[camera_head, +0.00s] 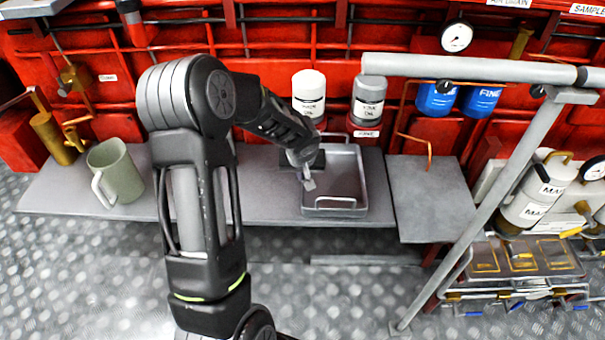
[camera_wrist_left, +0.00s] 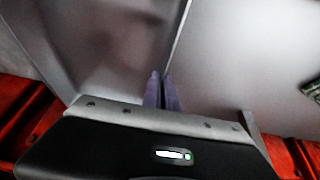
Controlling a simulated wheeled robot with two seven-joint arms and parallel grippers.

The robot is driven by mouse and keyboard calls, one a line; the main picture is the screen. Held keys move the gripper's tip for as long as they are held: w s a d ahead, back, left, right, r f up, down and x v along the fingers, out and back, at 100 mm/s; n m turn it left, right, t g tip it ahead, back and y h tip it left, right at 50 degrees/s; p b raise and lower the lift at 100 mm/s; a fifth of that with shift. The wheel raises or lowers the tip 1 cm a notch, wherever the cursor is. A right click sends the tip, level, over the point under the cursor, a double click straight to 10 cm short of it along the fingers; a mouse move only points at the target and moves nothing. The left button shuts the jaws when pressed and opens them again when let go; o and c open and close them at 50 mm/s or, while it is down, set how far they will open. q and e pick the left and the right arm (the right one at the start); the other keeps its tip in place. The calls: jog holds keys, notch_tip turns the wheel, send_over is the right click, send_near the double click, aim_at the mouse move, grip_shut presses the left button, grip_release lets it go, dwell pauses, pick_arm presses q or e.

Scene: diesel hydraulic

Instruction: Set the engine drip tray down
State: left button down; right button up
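The engine drip tray (camera_head: 346,181) is a shallow grey metal tray with a wire handle at its front and back. My left gripper (camera_head: 308,183) points down at the tray's left wall. In the left wrist view its fingers (camera_wrist_left: 162,92) are close together, with the thin line of the tray's wall running between them. The dark tray floor (camera_wrist_left: 105,45) shows left of that line. My right gripper is out of view.
A green-grey mug (camera_head: 117,172) stands on the shelf's left part. A white bottle (camera_head: 309,92) and a grey bottle (camera_head: 368,98) stand behind the tray. A bare grey plate (camera_head: 430,200) lies to its right. A slanted grey rail (camera_head: 490,190) crosses the right side.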

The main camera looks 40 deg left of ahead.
pick_arm(q)
jog(key=shift+f, duration=0.15)
jog(key=c, duration=1.7)
grip_release()
jog(key=shift+r+p, duration=0.35)
jog(key=shift+s+d+r, duration=0.1)
jog(key=shift+r, duration=0.25)
jog(key=p+v, duration=0.1)
jog(key=v, duration=1)
jog(key=shift+d, duration=0.1)
jog(key=shift+s+f, duration=0.1)
